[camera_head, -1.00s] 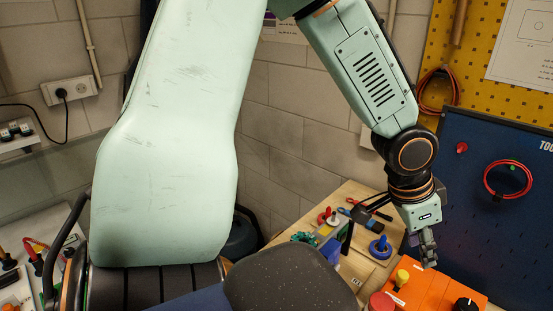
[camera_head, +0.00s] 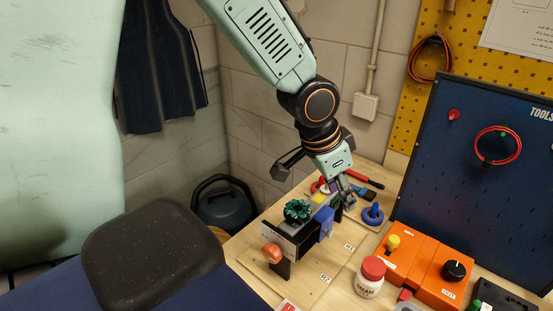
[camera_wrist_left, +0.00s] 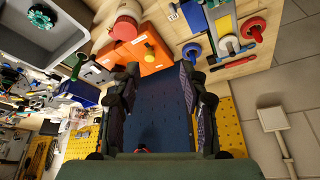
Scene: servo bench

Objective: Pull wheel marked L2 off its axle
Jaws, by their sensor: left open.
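I cannot read an L2 mark in either view. Wheel-like discs stand on the wooden bench: a blue one (camera_head: 373,213) right of my left gripper and a red one (camera_head: 318,186) behind it, partly hidden. The wrist view shows a blue disc (camera_wrist_left: 192,52) and a red disc (camera_wrist_left: 253,27) beyond the fingers. My left gripper (camera_head: 349,200) points down just left of the blue disc, beside a dark block assembly. In the wrist view its two fingers (camera_wrist_left: 158,70) stand wide apart, with nothing visible between them. My right gripper is not in view.
A black block assembly with a teal gear (camera_head: 297,210) and an orange knob (camera_head: 271,253) stands left of the gripper. A white jar (camera_head: 370,281) and an orange box (camera_head: 425,270) stand at right front. A blue tool board (camera_head: 490,170) rises behind.

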